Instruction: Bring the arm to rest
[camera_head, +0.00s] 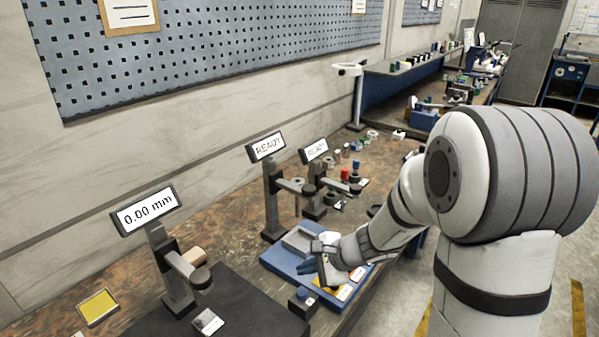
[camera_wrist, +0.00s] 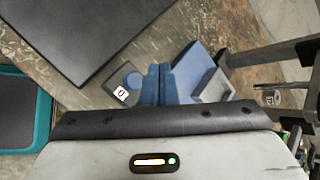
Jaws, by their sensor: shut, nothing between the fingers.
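My white and grey arm comes in from the right in the head view and bends down over the bench. My gripper (camera_head: 306,267) is above the front part of a blue tray (camera_head: 275,258). In the wrist view my gripper (camera_wrist: 155,84) shows two blue fingers pressed together with nothing between them. The blue tray (camera_wrist: 188,68) with a grey insert lies just right of the fingers there. A small dark block (camera_wrist: 123,84) with a "0" label and a round blue top is just left of them. I cannot tell the exact height of the fingertips.
A stand with a "0.00 mm" display (camera_head: 147,210) is at the left on a black mat (camera_head: 245,313). Two stands with READY displays (camera_head: 266,147) are behind the tray. A yellow pad (camera_head: 97,307) lies front left. A teal-rimmed tray (camera_wrist: 42,112) is left in the wrist view.

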